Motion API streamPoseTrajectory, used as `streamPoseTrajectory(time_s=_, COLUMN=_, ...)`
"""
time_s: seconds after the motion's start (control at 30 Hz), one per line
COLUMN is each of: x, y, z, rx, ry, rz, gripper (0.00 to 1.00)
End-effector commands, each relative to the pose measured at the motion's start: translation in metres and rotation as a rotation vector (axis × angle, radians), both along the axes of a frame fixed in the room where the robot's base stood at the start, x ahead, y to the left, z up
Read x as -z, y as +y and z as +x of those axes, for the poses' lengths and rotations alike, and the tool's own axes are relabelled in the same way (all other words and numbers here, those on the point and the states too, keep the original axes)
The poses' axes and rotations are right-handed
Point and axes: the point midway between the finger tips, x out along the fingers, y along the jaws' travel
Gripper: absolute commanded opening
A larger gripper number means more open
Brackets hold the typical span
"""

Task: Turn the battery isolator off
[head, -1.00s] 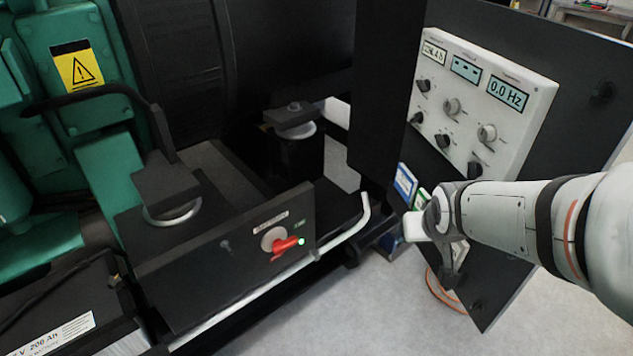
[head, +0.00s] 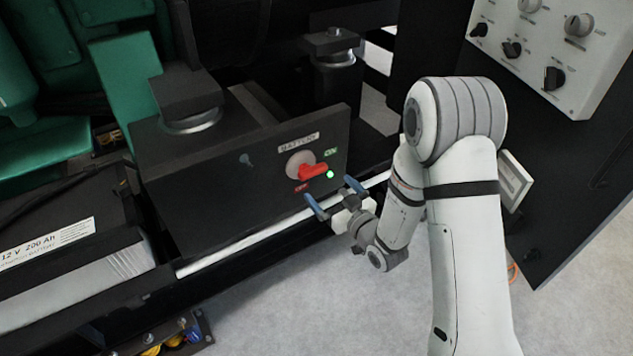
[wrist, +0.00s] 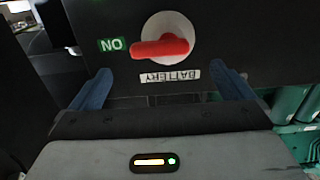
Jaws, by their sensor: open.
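The battery isolator is a red handle (head: 313,171) on a round pale base (head: 299,164), on a black panel with a "BATTERY" label. The handle points right toward the green "ON" label (head: 330,152), with a lit green lamp (head: 330,174) beside it. A red "OFF" label (head: 301,188) sits below the base. My gripper (head: 335,192) is open and empty, just in front of and below the handle, apart from it. In the wrist view the red handle (wrist: 160,47) shows upside down, beyond and between my blue fingertips (wrist: 165,85).
A white rail (head: 240,243) runs along the panel's lower front edge. A black battery (head: 60,230) stands at the left. A control panel with knobs (head: 550,50) stands at the upper right. The grey floor (head: 300,300) in front is clear.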

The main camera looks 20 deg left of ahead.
Motion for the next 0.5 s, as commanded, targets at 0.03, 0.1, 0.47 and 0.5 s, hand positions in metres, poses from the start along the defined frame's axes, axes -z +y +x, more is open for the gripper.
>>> streamPoseTrajectory(time_s=0.03, x=0.0, y=0.004, z=0.002, rx=-0.004, ry=-0.004, rz=0.005, gripper=1.0)
streamPoseTrajectory(time_s=0.1, x=0.0, y=0.011, z=0.008, rx=-0.004, ry=-0.005, rz=0.005, gripper=1.0)
streamPoseTrajectory(time_s=0.47, x=0.0, y=0.051, z=0.043, rx=-0.003, ry=-0.004, rz=0.003, gripper=1.0)
streamPoseTrajectory(time_s=0.5, x=0.0, y=0.053, z=0.045, rx=-0.002, ry=-0.003, rz=0.002, gripper=1.0)
